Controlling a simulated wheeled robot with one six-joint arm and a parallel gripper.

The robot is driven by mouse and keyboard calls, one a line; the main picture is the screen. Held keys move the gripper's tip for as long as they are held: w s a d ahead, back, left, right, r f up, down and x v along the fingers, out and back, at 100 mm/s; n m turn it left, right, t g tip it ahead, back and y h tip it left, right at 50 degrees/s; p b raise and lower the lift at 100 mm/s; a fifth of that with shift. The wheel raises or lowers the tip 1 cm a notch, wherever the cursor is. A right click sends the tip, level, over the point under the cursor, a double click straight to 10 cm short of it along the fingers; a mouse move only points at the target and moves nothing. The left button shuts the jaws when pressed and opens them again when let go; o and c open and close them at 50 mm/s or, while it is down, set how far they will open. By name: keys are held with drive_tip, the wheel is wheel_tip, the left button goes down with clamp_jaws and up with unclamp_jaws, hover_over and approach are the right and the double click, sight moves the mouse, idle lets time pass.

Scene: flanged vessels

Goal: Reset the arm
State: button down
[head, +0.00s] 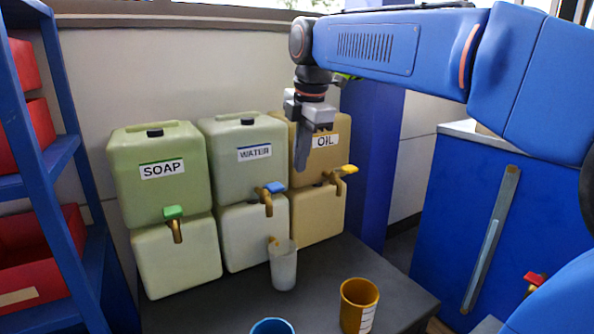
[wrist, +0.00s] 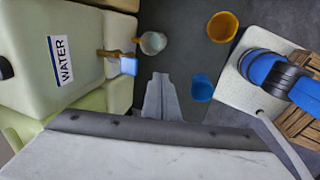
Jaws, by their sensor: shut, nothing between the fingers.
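My gripper (head: 303,150) is shut and empty, pointing down in front of the water and oil containers in the head view. Its closed fingers (wrist: 160,98) also show in the wrist view. My blue arm reaches in from the right. The soap container (head: 150,190) is green with a green tap. The water container (head: 240,170) is pale green with a blue tap (head: 270,188). The oil container (head: 327,165) is tan with a yellow tap (head: 348,170), and my gripper partly covers it.
A whitish cup (head: 283,268) stands under the water tap on the dark table (head: 330,255). A yellow cup (head: 357,306) and a blue cup (head: 272,327) stand nearer the front. A blue shelf (head: 62,160) with red bins is at left, a blue cabinet (head: 455,210) at right.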

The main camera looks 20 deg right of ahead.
drive_tip(key=shift+s+r, duration=0.15)
drive_tip(key=shift+r, duration=0.15)
drive_tip(key=s+d+f+m+t, duration=0.1)
drive_tip(key=s+d+f+m, duration=0.1)
drive_tip(key=s+f+m, duration=0.8)
drive_tip(key=s+d+f+m+t, duration=0.1)
drive_tip(key=s+d+f+m, duration=0.2)
drive_tip(key=s+f+m, duration=0.7)
drive_tip(key=s+f, duration=0.3)
drive_tip(key=f, duration=0.2)
drive_tip(key=shift+d+f, duration=0.25)
drive_tip(key=shift+d, duration=0.1)
